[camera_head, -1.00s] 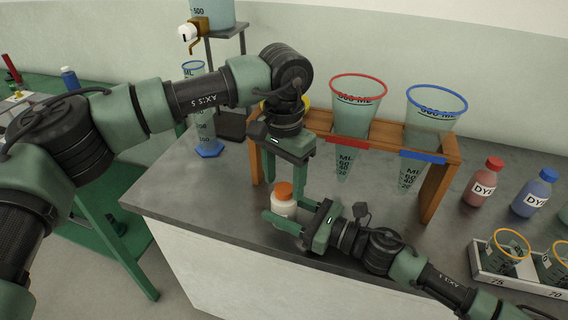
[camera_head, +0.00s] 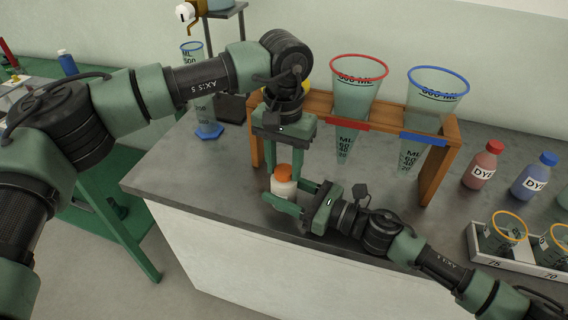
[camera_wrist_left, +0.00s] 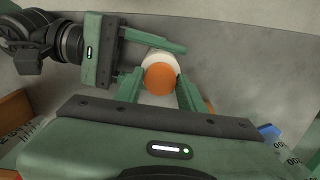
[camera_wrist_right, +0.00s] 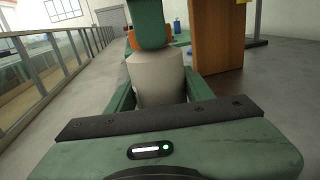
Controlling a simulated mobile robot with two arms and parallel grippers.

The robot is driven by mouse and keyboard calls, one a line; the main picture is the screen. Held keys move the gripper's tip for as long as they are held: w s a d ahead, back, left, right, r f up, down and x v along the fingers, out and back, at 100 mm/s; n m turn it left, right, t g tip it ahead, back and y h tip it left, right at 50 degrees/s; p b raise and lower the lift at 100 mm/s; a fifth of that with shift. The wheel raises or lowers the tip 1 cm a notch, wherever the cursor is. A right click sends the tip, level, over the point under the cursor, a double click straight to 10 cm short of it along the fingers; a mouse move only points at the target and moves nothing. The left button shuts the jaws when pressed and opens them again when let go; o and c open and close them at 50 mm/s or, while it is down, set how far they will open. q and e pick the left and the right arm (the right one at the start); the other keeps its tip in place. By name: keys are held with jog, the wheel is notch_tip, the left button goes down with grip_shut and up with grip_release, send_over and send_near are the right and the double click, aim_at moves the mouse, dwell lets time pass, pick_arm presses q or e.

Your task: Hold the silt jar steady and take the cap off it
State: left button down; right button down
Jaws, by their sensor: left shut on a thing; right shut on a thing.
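The silt jar (camera_head: 283,189) is a small whitish jar near the front edge of the grey bench; its pale body (camera_wrist_right: 158,80) fills the middle of the right wrist view. Its orange cap (camera_head: 283,172) sits on top, seen from above in the left wrist view (camera_wrist_left: 160,78). My left gripper (camera_head: 284,172) points down from above and is shut on the cap, one finger on each side. My right gripper (camera_head: 283,199) comes in level from the right and is shut on the jar's body. In the right wrist view the left gripper's finger hides most of the cap.
A wooden rack (camera_head: 438,170) holding red-rimmed (camera_head: 357,88) and blue-rimmed (camera_head: 436,95) cones stands close behind the grippers. Red (camera_head: 481,167) and blue (camera_head: 534,180) dye bottles and a tray of cups (camera_head: 480,258) are at the right. Bench (camera_head: 190,170) left of the jar is clear.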

pick_arm(q)
jog(key=n, duration=0.7)
jog(key=shift+n, duration=0.3)
jog(key=n, duration=1.4)
jog(key=shift+r, duration=0.1)
jog(key=n, duration=2.4)
jog(key=shift+w, duration=0.1)
jog(key=n, duration=0.5)
jog(key=shift+r, duration=0.1)
